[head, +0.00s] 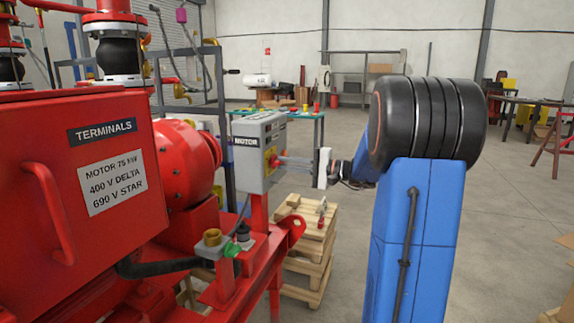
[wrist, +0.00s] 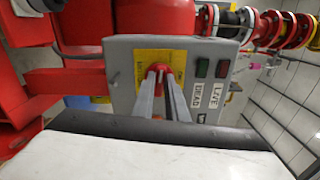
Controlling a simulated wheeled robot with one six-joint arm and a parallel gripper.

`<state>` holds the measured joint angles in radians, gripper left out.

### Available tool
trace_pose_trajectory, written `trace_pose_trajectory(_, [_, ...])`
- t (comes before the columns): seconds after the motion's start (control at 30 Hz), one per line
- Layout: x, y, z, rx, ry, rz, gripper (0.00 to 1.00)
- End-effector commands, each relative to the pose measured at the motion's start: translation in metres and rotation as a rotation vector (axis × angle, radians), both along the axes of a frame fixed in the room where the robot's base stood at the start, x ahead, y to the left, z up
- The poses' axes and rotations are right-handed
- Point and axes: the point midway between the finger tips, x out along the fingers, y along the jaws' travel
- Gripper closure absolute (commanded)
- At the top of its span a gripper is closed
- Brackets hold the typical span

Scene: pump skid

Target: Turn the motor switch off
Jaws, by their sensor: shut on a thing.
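The grey motor switch box (head: 250,150) stands on a red post in the middle of the head view, with a label reading MOTOR. In the wrist view the box (wrist: 120,48) fills the centre, with a red rotary switch handle (wrist: 157,68) on a yellow plate (wrist: 182,57). My gripper (wrist: 160,80) reaches straight to the box face and its two fingers are shut on the red handle. The fingers hide part of the handle, and its exact angle is hard to tell. In the head view my gripper (head: 281,161) touches the box front from the right.
A dark red lamp (wrist: 221,68) and a dark green lamp (wrist: 202,67) sit beside the switch, above small labels. The red terminals cabinet (head: 130,112) stands at the left. Wooden pallets (head: 310,245) lie below the box. Open floor (head: 510,220) is at the right.

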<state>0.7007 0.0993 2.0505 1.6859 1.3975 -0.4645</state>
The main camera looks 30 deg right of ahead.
Motion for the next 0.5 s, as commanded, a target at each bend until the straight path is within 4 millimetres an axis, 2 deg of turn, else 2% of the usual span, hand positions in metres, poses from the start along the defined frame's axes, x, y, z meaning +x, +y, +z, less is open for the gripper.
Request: trace_pose_trajectory(0.5, [-0.0004,0.0003,-0.002,-0.111,-0.084,0.001,1.0])
